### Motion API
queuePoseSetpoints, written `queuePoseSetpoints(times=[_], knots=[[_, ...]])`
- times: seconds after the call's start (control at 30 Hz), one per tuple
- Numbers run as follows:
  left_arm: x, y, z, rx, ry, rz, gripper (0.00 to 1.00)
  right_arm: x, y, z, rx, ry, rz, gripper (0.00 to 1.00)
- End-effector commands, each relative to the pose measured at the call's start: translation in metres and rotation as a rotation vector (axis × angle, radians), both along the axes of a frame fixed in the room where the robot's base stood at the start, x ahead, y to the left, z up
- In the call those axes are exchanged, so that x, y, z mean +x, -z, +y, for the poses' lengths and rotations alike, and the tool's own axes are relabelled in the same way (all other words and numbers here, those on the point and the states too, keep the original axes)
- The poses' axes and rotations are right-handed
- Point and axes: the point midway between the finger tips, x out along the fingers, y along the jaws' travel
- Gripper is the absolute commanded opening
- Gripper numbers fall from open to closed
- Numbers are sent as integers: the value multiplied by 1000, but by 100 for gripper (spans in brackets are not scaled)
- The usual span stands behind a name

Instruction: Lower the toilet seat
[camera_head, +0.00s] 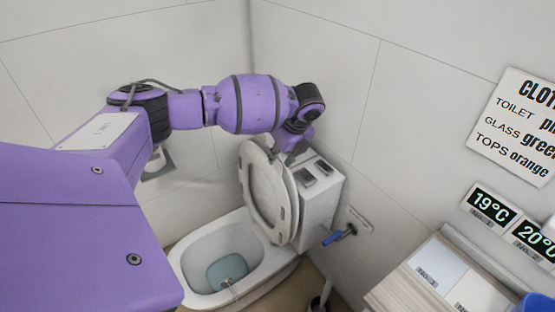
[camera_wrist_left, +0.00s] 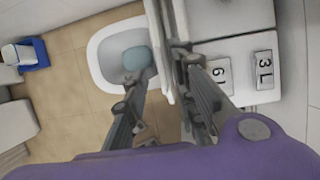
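The white toilet has an open bowl (camera_head: 185,262) with bluish water. Its seat (camera_head: 268,190) stands raised, leaning back toward the tank (camera_head: 320,205). My left arm reaches in from the left, and its gripper (camera_head: 294,150) is at the top of the raised seat, partly hidden there. In the left wrist view, the gripper (camera_wrist_left: 160,66) has its two fingers spread apart. The raised seat (camera_wrist_left: 158,30) shows nearly edge-on by the fingertips; I cannot tell whether they touch it. The bowl (camera_wrist_left: 98,62) lies to its left and the tank (camera_wrist_left: 228,18) to its right. My right gripper is not in view.
Walls stand close behind and right of the toilet. A blue-handled fitting (camera_head: 338,236) is on the right wall. A cabinet (camera_head: 390,290) stands at the lower right. In the left wrist view, a blue-and-white container (camera_wrist_left: 35,55) stands on the tiled floor beyond the bowl.

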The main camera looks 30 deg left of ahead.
Motion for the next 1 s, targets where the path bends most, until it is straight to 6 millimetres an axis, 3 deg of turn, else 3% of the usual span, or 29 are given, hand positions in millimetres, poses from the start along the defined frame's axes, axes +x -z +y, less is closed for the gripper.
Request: queuePoseSetpoints(times=[0.2, 0.57, 0.77, 1.0], knots=[[3, 25, 10, -1, -1, -2, 25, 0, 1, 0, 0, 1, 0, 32], [4, 30, 12, 0, -1, -4, 25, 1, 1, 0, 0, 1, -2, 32], [4, 29, 12, -1, -1, -3, 0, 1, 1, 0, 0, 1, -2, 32], [4, 29, 12, -1, -1, -3, 0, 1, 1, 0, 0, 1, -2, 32]])
